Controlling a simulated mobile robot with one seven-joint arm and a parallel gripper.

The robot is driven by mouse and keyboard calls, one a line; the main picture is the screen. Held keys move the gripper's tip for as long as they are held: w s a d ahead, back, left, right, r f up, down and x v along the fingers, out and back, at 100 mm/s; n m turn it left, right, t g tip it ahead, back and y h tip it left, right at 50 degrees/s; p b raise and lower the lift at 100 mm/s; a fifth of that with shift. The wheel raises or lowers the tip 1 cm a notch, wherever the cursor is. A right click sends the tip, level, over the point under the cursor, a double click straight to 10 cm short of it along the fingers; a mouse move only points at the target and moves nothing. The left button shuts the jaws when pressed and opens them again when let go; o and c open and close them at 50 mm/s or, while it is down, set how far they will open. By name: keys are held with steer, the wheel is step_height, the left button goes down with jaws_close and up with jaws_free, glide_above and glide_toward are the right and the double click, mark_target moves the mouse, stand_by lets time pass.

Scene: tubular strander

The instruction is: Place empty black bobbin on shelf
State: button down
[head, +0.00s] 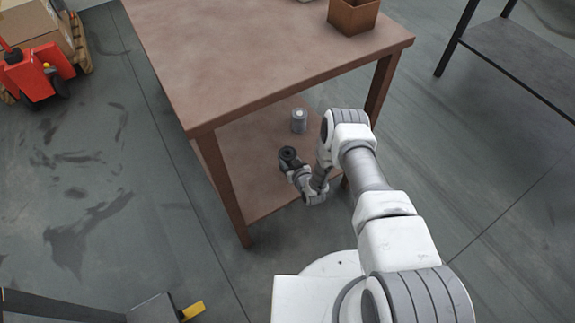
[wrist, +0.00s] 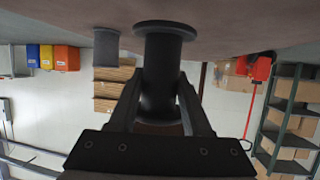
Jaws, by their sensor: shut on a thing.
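The black bobbin (head: 288,154) is upright at the lower shelf (head: 254,186) of the brown table. In the wrist view, which looks upside down, the bobbin (wrist: 160,78) stands between the two fingers of my gripper (wrist: 160,108), which is shut on its core. Its flange nearest the shelf is at or very close to the shelf surface (wrist: 230,22); I cannot tell whether it touches. In the head view my gripper (head: 291,164) is under the tabletop, partly hidden by the bobbin and my wrist.
A grey bobbin (head: 299,121) stands on the same shelf, apart from the black one; it also shows in the wrist view (wrist: 106,50). Table legs (head: 226,190) and the tabletop (head: 250,50) bound the space. Bare shelf lies left of the black bobbin.

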mark_target(288, 164)
steer(key=shift+f+b, duration=0.9)
steer(key=shift+f, duration=1)
steer(key=shift+f, duration=0.15)
steer(key=shift+c, duration=1.7)
jaws_free()
steer(key=shift+s+d+r, duration=0.1)
steer(key=shift+s+r, duration=0.15)
steer(key=shift+r, duration=0.1)
steer(key=p+v, duration=0.3)
steer(key=v, duration=0.3)
steer(key=shift+s+d+r+p, duration=0.15)
steer(key=shift+s+r+p, duration=0.05)
steer(key=shift+s+p, duration=0.1)
steer(key=shift+s, duration=0.1)
